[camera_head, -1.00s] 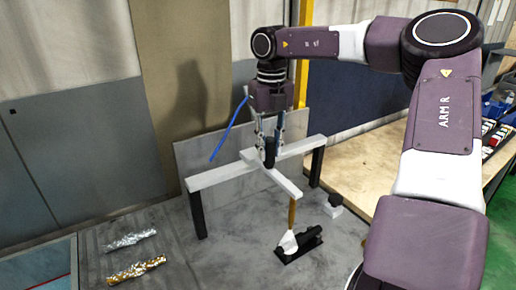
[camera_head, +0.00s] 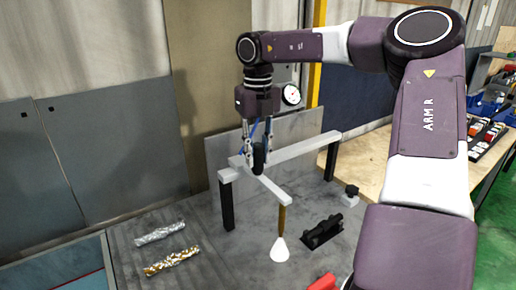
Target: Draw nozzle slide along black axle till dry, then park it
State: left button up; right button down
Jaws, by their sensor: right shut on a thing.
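The nozzle slide is a pale cross arm (camera_head: 268,184) on a pale rail (camera_head: 302,149) held up by black posts. It sits toward the rail's left end. A brown stem (camera_head: 281,220) hangs from its front end, with a white cone (camera_head: 279,250) at the bottom. The black axle (camera_head: 322,232) lies on the grey bed to the right of the cone, with a visible gap between them. My right gripper (camera_head: 257,160) points down and is shut on the slide's black upright handle (camera_head: 258,157). My left gripper is out of view.
A silvery roll (camera_head: 160,233) and a gold roll (camera_head: 171,261) lie on the bed at left. A small black-topped block (camera_head: 350,195) stands behind the axle. A dial gauge (camera_head: 291,95) shows beside my right wrist. A red thing (camera_head: 322,284) shows at the bottom edge.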

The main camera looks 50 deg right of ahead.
jog(key=shift+a+f, duration=0.1)
jog(key=shift+a, duration=0.1)
jog(key=c, duration=1.9)
grip_release()
jog(key=shift+c, duration=0.2)
jog(key=shift+o, duration=1.4)
jog(key=shift+a, duration=0.2)
jog(key=shift+w+d+r, duration=0.1)
jog(key=shift+d+r, duration=0.05)
jog(key=shift+r, duration=0.1)
notch_tip(320, 180, up, 12)
jog(key=shift+f, duration=0.15)
